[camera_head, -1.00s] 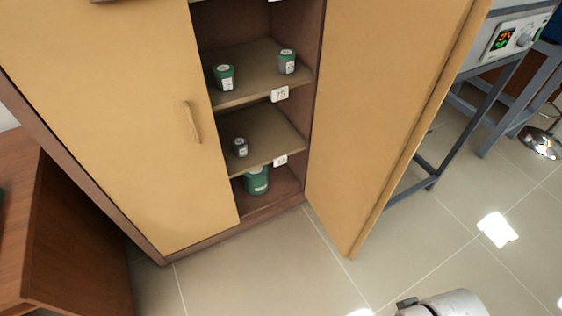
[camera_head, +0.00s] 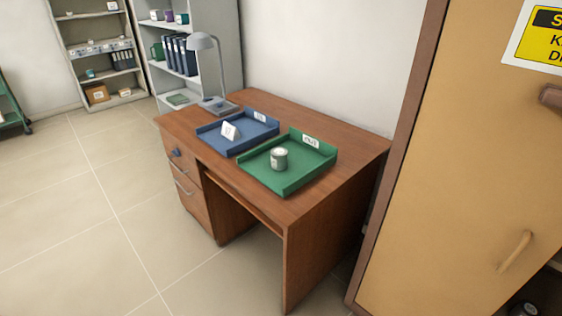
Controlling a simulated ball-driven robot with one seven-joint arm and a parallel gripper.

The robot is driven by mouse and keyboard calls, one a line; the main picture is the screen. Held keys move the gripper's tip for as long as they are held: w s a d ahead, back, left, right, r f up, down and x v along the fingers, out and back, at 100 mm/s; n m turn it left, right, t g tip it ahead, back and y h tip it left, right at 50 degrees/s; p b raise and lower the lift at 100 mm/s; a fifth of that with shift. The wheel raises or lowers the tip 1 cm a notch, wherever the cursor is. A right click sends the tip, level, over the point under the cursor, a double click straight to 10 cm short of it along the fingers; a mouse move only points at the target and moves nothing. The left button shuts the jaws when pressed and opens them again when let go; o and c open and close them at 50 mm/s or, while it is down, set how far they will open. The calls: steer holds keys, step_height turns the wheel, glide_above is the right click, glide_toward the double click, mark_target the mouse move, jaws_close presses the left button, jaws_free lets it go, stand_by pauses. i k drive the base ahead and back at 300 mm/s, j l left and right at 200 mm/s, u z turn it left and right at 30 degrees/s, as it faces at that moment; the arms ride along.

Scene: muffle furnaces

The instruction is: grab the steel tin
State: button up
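A small grey metal-looking tin (camera_head: 279,160) with a pale label and a light top stands upright in the green tray (camera_head: 300,184) on the wooden desk. It looks like the steel tin, but its label is too small to read. My gripper is not in view.
A blue tray (camera_head: 208,137) with a white folded card (camera_head: 230,131) sits beside the green one. A grey desk lamp (camera_head: 203,41) stands behind. A tan cabinet (camera_head: 455,170) rises right of the desk. Shelves (camera_head: 217,50) stand at the back. The tiled floor (camera_head: 75,230) at left is clear.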

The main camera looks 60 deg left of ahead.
mark_target(279, 155)
steer(key=u, duration=1.55)
steer(key=i+j+u, duration=0.1)
steer(key=j, duration=0.3)
steer(key=i+j+u, duration=0.8)
steer(key=i+u, duration=0.25)
steer(key=i, duration=0.2)
steer(key=i+j, duration=0.1)
steer(key=i, duration=0.8)
steer(key=i+z, duration=0.2)
steer(key=z, duration=0.2)
steer(key=i+j+z, duration=0.15)
steer(key=z, duration=0.25)
steer(key=i+j+z, duration=0.15)
steer(key=z, duration=0.2)
steer(key=i+j+z, duration=0.2)
steer(key=z, duration=0.2)
